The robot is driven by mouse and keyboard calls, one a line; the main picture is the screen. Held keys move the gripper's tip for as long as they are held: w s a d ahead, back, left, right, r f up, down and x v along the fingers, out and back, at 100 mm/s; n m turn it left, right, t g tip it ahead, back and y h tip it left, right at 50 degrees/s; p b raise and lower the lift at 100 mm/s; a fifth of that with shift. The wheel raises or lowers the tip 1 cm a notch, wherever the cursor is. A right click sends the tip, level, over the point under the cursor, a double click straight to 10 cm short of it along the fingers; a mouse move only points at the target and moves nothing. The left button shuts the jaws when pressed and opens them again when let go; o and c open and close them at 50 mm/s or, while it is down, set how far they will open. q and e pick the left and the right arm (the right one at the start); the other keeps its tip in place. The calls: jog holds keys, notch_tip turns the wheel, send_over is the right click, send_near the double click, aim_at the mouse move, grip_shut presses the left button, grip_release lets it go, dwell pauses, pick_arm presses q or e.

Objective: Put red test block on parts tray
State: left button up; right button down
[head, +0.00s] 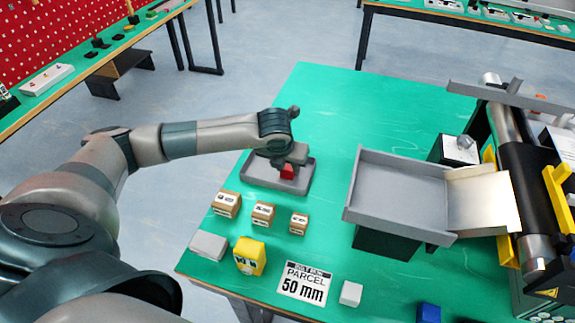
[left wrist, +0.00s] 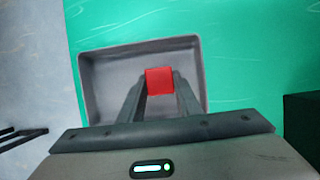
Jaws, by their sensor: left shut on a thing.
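The red test block (head: 287,172) is held between the fingers of my left gripper (head: 286,165), which is shut on it. In the left wrist view the red block (left wrist: 160,81) sits between the two fingertips (left wrist: 160,88). The grey parts tray (head: 309,179) lies on the green table, and the gripper and block are over its inside. The tray (left wrist: 90,96) also shows below the block in the left wrist view. I cannot tell whether the block touches the tray floor. My right gripper is not in view.
Several small cartons (head: 263,214) stand in front of the tray, with a yellow object (head: 250,256) and a grey block (head: 208,245) nearer. A "50 mm" parcel card (head: 303,284) lies at the front. A grey chute (head: 400,184) and conveyor stand right. The table behind the tray is clear.

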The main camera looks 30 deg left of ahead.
aim_at(288, 167)
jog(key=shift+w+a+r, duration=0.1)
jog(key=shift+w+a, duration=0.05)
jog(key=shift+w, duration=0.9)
pick_arm(q)
jog(key=o, duration=1.1)
jog(key=shift+c, duration=0.2)
jog(key=shift+r, duration=0.1)
jog(key=shift+s+r, duration=0.1)
jog(key=shift+r, duration=0.2)
jog(key=b+v, duration=0.1)
jog(key=v, duration=0.2)
jog(key=shift+s+d+r+b, duration=0.1)
jog(key=shift+s+r+b, duration=0.1)
jog(key=shift+r+b, duration=0.15)
jog(key=b+v, duration=0.1)
jog(key=v, duration=0.6)
jog(key=shift+s+r, duration=0.15)
jog(key=shift+r, duration=0.05)
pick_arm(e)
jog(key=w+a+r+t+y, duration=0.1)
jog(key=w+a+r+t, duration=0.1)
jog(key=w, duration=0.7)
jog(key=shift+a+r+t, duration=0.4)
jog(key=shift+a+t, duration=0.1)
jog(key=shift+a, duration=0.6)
